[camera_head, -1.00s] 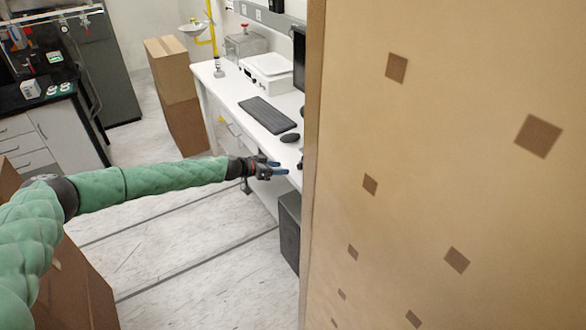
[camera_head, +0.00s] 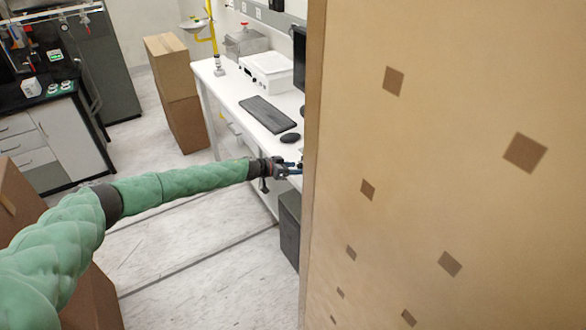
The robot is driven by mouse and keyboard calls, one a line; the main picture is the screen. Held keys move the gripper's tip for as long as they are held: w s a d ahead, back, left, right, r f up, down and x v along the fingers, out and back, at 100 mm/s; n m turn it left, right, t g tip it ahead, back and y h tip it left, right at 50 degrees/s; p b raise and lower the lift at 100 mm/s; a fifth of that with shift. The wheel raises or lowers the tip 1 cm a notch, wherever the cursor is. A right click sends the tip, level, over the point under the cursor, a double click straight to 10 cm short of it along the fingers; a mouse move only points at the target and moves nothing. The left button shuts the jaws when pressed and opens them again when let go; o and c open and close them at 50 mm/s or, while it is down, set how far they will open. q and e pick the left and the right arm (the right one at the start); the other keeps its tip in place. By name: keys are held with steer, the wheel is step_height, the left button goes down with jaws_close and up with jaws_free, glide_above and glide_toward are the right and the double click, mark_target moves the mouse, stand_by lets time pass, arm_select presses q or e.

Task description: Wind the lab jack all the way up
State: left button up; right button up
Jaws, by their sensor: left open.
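My left arm, in a green sleeve, reaches in from the left. Its gripper (camera_head: 292,169) is open, at the front edge of the white bench, close to the edge of the large tan panel. I see nothing held in it, though its tips are small and close to the panel edge. I cannot make out the lab jack; the panel hides the right part of the bench. My right gripper is not in view.
The tan panel (camera_head: 450,120) with brown squares fills the right side. The white bench (camera_head: 233,98) holds a keyboard (camera_head: 268,114), a mouse (camera_head: 290,138) and a white instrument (camera_head: 268,72). Stacked cardboard boxes (camera_head: 185,120) stand left of it. Open floor (camera_head: 190,240) lies below my arm.

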arm_select(q)
steer(key=c, duration=0.9)
steer(key=shift+c, duration=0.4)
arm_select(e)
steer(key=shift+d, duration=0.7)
arm_select(q)
steer(key=shift+s+d+m+t+y, duration=0.1)
steer(key=shift+m+t+y, duration=0.5)
steer(key=shift+m, duration=0.4)
steer(key=shift+m+t, duration=0.3)
steer(key=shift+m, duration=0.1)
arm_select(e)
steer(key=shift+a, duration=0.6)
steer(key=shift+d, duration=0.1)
arm_select(q)
steer(key=o, duration=1)
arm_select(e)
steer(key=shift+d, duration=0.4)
